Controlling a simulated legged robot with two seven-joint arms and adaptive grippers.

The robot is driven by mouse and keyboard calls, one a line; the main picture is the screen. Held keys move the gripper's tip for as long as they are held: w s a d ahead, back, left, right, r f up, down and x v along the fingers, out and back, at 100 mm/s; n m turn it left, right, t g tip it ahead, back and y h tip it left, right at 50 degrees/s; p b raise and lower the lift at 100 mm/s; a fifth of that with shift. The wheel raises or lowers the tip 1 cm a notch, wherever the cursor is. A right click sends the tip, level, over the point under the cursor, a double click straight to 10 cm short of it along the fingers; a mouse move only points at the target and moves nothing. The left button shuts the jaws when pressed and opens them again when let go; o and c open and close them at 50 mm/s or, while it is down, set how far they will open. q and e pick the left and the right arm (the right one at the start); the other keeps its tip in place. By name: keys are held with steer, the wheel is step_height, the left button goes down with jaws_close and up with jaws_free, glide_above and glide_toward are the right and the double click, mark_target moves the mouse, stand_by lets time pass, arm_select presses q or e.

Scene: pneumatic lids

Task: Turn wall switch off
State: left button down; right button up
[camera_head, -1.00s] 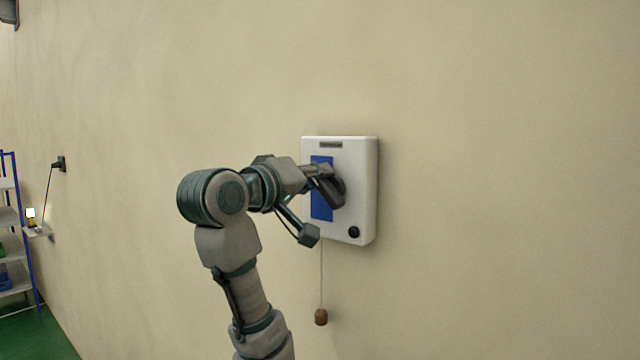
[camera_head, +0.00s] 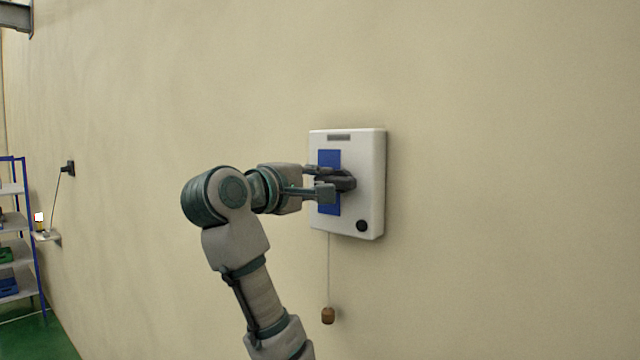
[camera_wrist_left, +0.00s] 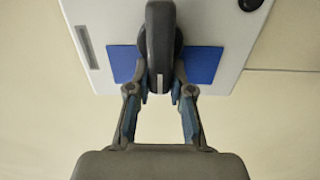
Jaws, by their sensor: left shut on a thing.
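The wall switch (camera_head: 373,190) is a white box on the beige wall with a blue panel (camera_head: 329,157) and a dark handle (camera_head: 346,182) on its front. In the left wrist view the dark handle (camera_wrist_left: 161,35) stands out across the blue panel (camera_wrist_left: 205,65). My left gripper (camera_head: 325,181) is at the handle, shut on it with one finger on each side. In the left wrist view the fingertips of the left gripper (camera_wrist_left: 160,93) press in on the handle's near end. My right gripper is not in view.
A cord with a brown knob (camera_head: 328,315) hangs below the box. A round black button (camera_head: 361,226) is at its lower right corner. A shelf rack (camera_head: 18,240) and a small wall ledge (camera_head: 46,238) are at far left. The wall to the right is bare.

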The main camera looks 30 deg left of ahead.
arm_select(q)
steer(key=shift+w+f, duration=0.15)
steer(key=shift+f, duration=0.15)
steer(key=c, duration=1)
jaws_free()
steer(key=shift+r, duration=0.1)
steer(key=shift+c, duration=0.2)
steer(key=s, duration=0.7)
steer(key=shift+s+a, duration=0.15)
steer(key=shift+a, duration=0.2)
